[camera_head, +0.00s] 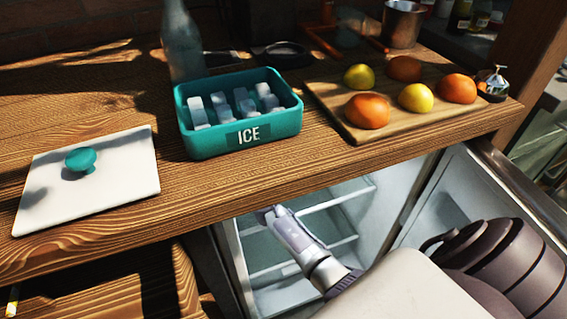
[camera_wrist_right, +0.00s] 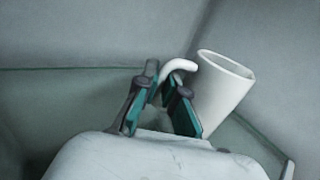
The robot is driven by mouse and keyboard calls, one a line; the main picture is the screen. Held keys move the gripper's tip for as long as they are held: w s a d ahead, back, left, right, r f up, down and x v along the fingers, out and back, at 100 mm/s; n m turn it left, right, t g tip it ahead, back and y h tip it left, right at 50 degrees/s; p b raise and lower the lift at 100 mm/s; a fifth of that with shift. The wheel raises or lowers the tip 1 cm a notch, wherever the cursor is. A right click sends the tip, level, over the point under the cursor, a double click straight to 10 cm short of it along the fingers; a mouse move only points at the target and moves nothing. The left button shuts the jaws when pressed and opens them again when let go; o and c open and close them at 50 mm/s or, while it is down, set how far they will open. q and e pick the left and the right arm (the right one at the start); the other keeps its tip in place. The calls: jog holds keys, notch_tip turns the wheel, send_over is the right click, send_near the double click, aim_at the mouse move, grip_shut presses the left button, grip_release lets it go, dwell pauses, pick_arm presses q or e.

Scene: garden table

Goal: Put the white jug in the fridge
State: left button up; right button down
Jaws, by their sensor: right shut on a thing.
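The white jug (camera_wrist_right: 222,95) shows in the right wrist view, with its open rim toward the top and its body leaning right in the picture. My right gripper (camera_wrist_right: 168,95) has its green-padded fingers shut on the jug's curved handle. Plain grey surfaces and a greenish, glass-like surface lie behind them. I cannot tell whether the jug touches any of these. The fridge (camera_head: 230,252) stands open below the table in the head view, with glass shelves (camera_head: 345,190) inside. The jug and my right gripper's fingertips cannot be made out there. My left gripper is out of view.
The wooden table (camera_head: 240,183) overhangs the fridge. On it are a teal ice box (camera_head: 200,146), a white lid (camera_head: 125,182), a bottle (camera_head: 182,45) and a fruit board (camera_head: 335,98). The open fridge door (camera_head: 500,190) is at the right, near my arm.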

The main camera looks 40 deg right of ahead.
notch_tip(320, 180, down, 3)
jog(key=shift+r+b, duration=0.2)
jog(key=shift+b, duration=0.35)
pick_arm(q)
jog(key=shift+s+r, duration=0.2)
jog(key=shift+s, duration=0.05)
pick_arm(e)
jog(key=shift+f, duration=0.3)
jog(key=shift+f, duration=0.15)
jog(key=c, duration=1.3)
grip_release()
